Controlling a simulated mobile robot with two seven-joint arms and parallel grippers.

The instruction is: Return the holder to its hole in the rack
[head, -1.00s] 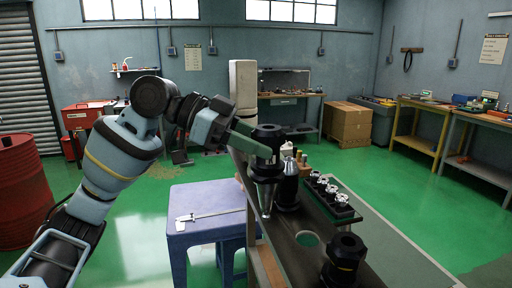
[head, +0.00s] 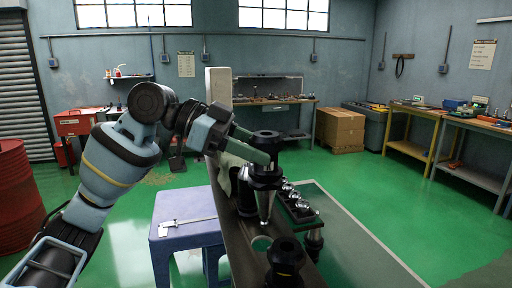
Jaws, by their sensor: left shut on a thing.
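My left gripper (head: 264,153) is shut on a black and silver tool holder (head: 266,200), gripping it near its black top. The holder hangs upright with its silver taper pointing down. Its lower end shows just above the round hole (head: 261,243) in the dark rack (head: 243,232), through which green floor shows. The gap between tip and hole is hard to judge. A second holder (head: 285,262) stands in the rack nearer to me. Another dark holder (head: 245,196) stands behind the held one, partly hidden by it. My right gripper is not in view.
A red drum (head: 18,195) stands far left. Green floor is open to the right.

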